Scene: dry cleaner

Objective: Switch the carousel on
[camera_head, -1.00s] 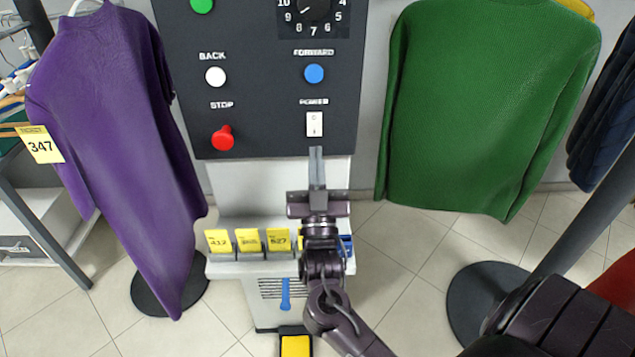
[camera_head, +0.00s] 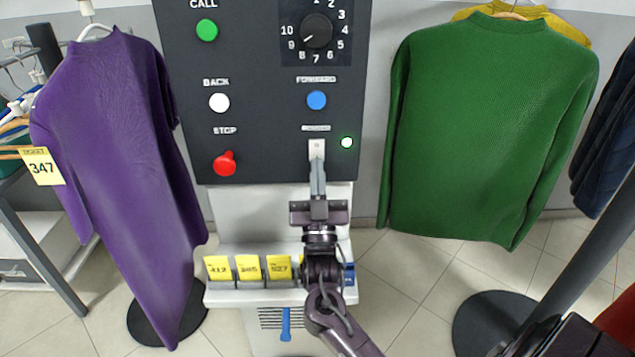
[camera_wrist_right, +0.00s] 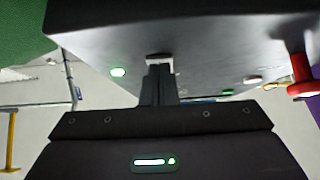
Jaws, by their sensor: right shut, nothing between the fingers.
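The dark control panel (camera_head: 265,120) stands upright ahead of me. Its white power switch (camera_head: 317,149) sits at the lower right, under the blue forward button (camera_head: 316,100). A small lamp (camera_head: 347,142) to the right of the switch glows green-white; it also glows in the right wrist view (camera_wrist_right: 118,72). My right gripper (camera_head: 317,165) is shut and empty, pointing up with its fingertips at the switch and covering its lower part. In the right wrist view the closed fingers (camera_wrist_right: 159,72) reach the switch plate. My left gripper is not in view.
The panel also carries a red stop button (camera_head: 225,163), a white back button (camera_head: 219,102), a green call button (camera_head: 207,30) and a dial (camera_head: 317,31). A ledge with yellow tickets (camera_head: 248,268) is below. A purple garment (camera_head: 110,150) and green sweater (camera_head: 490,130) hang either side.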

